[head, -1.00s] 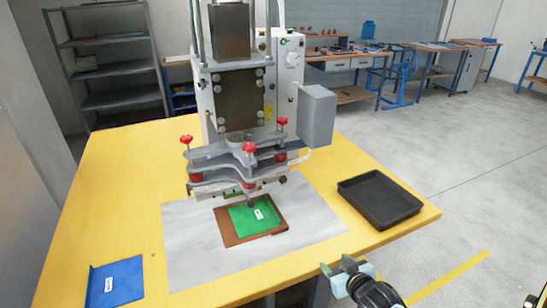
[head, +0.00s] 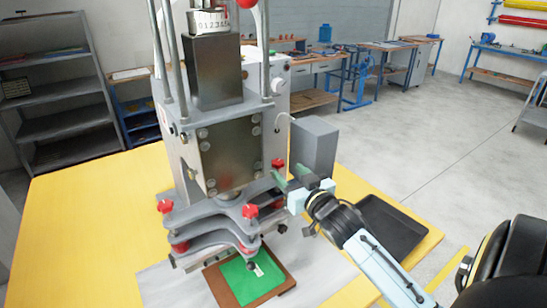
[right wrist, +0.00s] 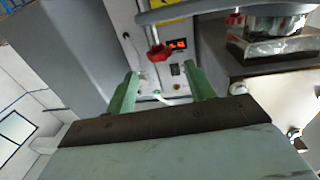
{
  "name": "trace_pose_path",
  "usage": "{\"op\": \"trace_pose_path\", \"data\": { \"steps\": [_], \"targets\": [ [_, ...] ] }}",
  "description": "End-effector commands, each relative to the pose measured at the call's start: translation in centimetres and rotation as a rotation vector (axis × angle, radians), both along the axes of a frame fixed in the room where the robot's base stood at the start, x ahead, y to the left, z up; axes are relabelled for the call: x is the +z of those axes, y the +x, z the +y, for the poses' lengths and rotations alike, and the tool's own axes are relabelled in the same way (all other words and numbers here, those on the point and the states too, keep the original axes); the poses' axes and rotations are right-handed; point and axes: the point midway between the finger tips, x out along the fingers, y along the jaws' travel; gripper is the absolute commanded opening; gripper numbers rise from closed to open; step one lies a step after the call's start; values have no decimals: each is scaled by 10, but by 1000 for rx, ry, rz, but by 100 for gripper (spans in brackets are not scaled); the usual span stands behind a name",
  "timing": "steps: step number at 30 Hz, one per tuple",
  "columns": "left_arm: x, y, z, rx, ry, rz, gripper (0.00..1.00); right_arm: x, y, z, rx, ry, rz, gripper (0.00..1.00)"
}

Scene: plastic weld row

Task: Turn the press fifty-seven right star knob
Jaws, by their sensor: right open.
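The press (head: 232,152) stands on the yellow table, with red star knobs on its grey plates. The right star knob (head: 278,164) is the small red one at the press's right side. My right gripper (head: 288,177) is open and empty, just in front of and below this knob. In the right wrist view a red knob (right wrist: 157,52) shows between and beyond the two green fingers (right wrist: 160,72), apart from both. The front star knob (head: 250,211) and the left star knob (head: 165,206) are left of my gripper. My left gripper is out of view.
A grey box (head: 313,145) on the press's side stands close behind my right gripper. A black tray (head: 392,228) lies right of my forearm. A green plate in a brown frame (head: 222,288) lies under the press. The table's left part is clear.

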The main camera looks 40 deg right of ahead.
Motion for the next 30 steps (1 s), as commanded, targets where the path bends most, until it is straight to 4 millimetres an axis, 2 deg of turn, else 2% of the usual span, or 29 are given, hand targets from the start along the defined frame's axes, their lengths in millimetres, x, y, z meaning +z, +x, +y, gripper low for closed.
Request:
{"op": "trace_pose_path", "data": {
  "steps": [1,6,12,18,26,27,30],
  "targets": [
    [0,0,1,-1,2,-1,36,2,12,-3,0,-2,-3,54],
    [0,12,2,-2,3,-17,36,1,43,-9,0,-1,-1,54],
    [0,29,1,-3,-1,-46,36,0,71,-15,0,-1,0,54],
    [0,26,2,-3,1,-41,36,0,82,-17,0,-1,1,54],
    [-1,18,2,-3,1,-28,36,0,83,-17,0,-1,1,54],
    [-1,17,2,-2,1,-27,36,0,83,-17,0,-1,1,53],
    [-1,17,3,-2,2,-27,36,0,83,-17,0,-1,1,40]
  ]
}}
